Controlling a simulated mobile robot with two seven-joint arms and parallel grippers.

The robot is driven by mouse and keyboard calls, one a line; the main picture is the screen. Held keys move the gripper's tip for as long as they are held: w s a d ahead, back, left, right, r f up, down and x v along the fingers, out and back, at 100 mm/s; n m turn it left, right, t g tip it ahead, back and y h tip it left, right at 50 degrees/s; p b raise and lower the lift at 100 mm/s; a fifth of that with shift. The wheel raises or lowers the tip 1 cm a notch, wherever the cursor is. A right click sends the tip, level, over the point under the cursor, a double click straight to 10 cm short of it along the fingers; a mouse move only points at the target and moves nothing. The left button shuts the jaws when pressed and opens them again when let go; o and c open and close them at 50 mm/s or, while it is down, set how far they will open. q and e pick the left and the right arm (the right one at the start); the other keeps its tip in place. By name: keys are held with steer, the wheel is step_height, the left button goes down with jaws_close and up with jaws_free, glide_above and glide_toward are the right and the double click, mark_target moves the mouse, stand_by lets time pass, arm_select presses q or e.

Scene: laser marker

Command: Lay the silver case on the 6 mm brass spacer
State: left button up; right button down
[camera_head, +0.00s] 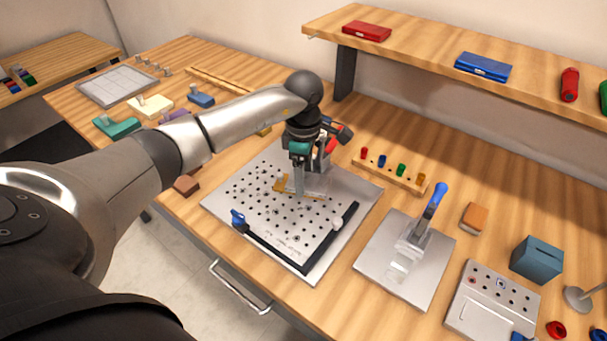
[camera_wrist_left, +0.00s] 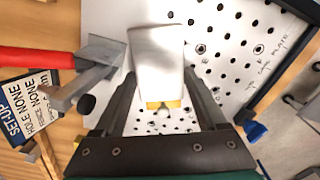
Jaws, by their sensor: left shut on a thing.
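The silver case (camera_wrist_left: 157,52) is a pale, glossy block between the fingers of my left gripper (camera_wrist_left: 160,80) in the wrist view. In the head view the left gripper (camera_head: 299,190) is low over the perforated plate, shut on the case (camera_head: 316,185), which is partly hidden by the fingers. A brass piece, apparently the spacer (camera_head: 281,184), shows beside the fingertips on the plate. A yellow strip of it (camera_wrist_left: 165,105) shows at the near end of the case. I cannot tell whether the case touches it. My right gripper is not in view.
The perforated plate (camera_head: 245,205) has a black L-shaped fence (camera_head: 290,257) and a blue knob (camera_head: 238,217). A red-handled clamp (camera_wrist_left: 35,58) stands close to the gripper. A rack of coloured pins (camera_head: 390,172) and a blue-handled clamp fixture (camera_head: 375,265) lie to the right.

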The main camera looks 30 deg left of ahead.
arm_select(q)
steer(key=shift+f, duration=0.2)
steer(key=o, duration=1.3)
steer(key=shift+r, duration=0.1)
steer(key=shift+r, duration=0.25)
step_height(320, 180, up, 12)
steer(key=shift+f+p, duration=0.1)
steer(key=shift+p, duration=0.5)
